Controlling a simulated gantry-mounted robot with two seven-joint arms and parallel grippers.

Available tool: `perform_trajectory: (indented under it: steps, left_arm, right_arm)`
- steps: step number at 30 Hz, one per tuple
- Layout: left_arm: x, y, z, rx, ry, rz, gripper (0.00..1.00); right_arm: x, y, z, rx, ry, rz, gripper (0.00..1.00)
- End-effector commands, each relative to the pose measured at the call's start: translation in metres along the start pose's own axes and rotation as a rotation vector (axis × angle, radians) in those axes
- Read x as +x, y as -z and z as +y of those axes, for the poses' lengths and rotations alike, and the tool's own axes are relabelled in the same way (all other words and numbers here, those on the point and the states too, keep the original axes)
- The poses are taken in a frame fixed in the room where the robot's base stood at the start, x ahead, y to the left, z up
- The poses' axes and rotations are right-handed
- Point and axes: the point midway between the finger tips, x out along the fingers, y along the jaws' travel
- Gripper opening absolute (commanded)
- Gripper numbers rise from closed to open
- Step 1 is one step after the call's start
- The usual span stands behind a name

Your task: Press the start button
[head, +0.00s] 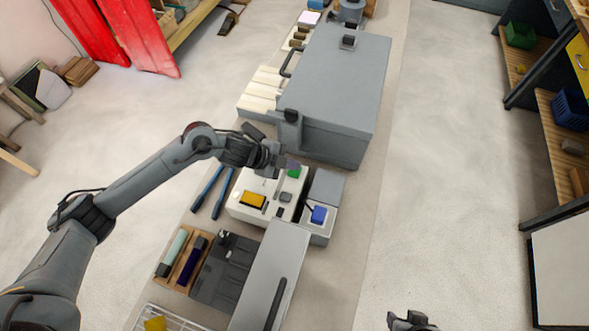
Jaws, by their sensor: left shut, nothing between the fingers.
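A cream control box (246,212) stands on the bench in the middle of the head view. It carries a green button (295,173) at its far right corner, a yellow button (253,200) at the near left and a small grey part (285,197). I cannot read any label naming the start button. My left gripper (286,164) is shut and empty, right at the green button and partly in front of it. I cannot tell whether it touches the button. My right gripper (411,321) shows only in part at the bottom edge; its fingers are not clear.
A large grey cabinet (340,75) stands just beyond the box. A blue button (319,214) sits on a smaller unit to the right. Two blue-handled tools (209,188) lie to the left. A wooden tray (164,268) with rods and a grey lidded case (265,275) are nearer.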

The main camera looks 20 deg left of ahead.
Motion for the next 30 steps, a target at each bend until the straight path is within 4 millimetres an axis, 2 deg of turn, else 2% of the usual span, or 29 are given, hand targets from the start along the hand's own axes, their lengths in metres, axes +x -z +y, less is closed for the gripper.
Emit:
perform_trajectory:
  steps: [30]
  left_arm:
    - [0.0081,-0.0056,0.0061,-0.001,-0.001,0.0,0.0]
  right_arm:
    - [0.0041,-0.002,0.0017,-0.007,-0.006,-0.002,0.41]
